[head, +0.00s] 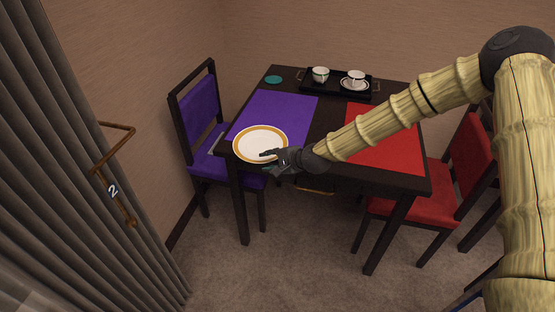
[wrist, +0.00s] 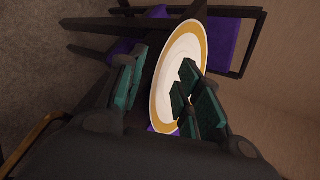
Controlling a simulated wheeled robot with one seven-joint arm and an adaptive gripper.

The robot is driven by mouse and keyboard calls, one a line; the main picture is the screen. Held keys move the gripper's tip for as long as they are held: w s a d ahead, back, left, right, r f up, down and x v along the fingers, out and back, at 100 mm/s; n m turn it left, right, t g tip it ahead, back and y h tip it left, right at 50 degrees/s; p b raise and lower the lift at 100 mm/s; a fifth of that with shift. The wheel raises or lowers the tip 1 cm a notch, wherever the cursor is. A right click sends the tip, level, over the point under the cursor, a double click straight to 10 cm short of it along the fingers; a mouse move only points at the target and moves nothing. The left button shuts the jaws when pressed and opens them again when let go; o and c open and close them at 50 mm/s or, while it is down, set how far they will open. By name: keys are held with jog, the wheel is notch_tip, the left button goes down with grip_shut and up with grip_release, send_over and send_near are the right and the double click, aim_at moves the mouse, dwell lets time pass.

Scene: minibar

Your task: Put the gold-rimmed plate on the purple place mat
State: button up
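The white gold-rimmed plate (head: 261,143) is over the front part of the purple place mat (head: 284,107), near the table's front edge. It covers that part of the mat; I cannot tell whether it lies flat on it. My gripper (head: 268,161) is at the plate's near right rim. In the wrist view the plate (wrist: 184,55) shows its rim between my gripper's teal fingers (wrist: 158,90). One finger is over the plate's face, the other is beyond the rim with a visible gap. The fingers are apart.
A black tray (head: 312,88) with two cups stands at the table's back, beside a teal disc (head: 273,79). A red mat (head: 395,147) lies at the right, partly behind my arm. Purple (head: 203,108) and red (head: 471,165) chairs flank the table.

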jog(key=shift+x, duration=0.8)
jog(key=shift+s+a, duration=0.1)
grip_shut()
